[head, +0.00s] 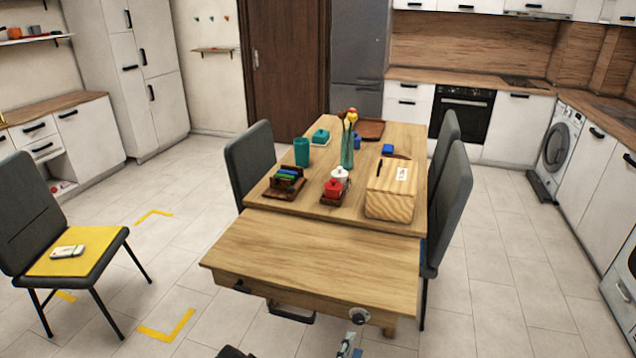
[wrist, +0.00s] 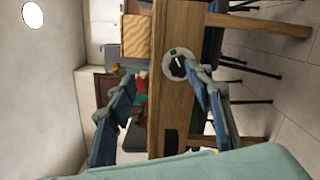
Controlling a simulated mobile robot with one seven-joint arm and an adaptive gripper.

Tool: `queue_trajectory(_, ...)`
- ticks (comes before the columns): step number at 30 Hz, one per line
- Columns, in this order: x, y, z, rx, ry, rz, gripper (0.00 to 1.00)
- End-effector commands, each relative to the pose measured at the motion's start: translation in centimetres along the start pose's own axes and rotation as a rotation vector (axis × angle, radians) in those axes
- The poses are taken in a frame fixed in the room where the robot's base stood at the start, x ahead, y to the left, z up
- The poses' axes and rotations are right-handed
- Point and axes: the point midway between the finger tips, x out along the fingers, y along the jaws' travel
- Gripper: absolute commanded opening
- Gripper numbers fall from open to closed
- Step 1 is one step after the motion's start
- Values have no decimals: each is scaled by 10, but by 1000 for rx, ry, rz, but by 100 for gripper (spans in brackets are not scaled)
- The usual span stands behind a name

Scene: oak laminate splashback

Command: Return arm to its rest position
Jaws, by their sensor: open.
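My gripper (head: 350,343) shows at the bottom edge of the head view, low in front of the near edge of the wooden table (head: 310,262). In the wrist view my gripper (wrist: 165,108) has its two blue-grey fingers spread wide, with nothing held between them. The wrist picture is turned on its side. The table edge (wrist: 172,60) and a round grey dial with a dark centre (wrist: 178,67) lie beyond the fingers. The same dial (head: 359,316) is on the table's front, close to my gripper in the head view. Most of my arm is out of view.
The table bears a wooden box (head: 390,190), a teal cup (head: 301,152), a vase (head: 347,148) and a red pot (head: 333,188). Its near section is bare. Dark chairs (head: 250,160) flank it. A chair with a yellow seat (head: 85,250) stands left. Floor is open at right.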

Motion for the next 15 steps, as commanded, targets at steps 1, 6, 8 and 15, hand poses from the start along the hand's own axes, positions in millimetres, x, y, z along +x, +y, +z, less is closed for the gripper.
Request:
queue_trajectory(1, 10, 21, 6, 6, -57, -3, 47)
queue_trajectory(6, 34, 77, 41, 5, -275, -71, 47)
queue_trajectory(8, 39, 94, 54, 11, -346, -107, 47)
queue_trajectory(15, 43, 147, 108, 78, -589, -307, 47)
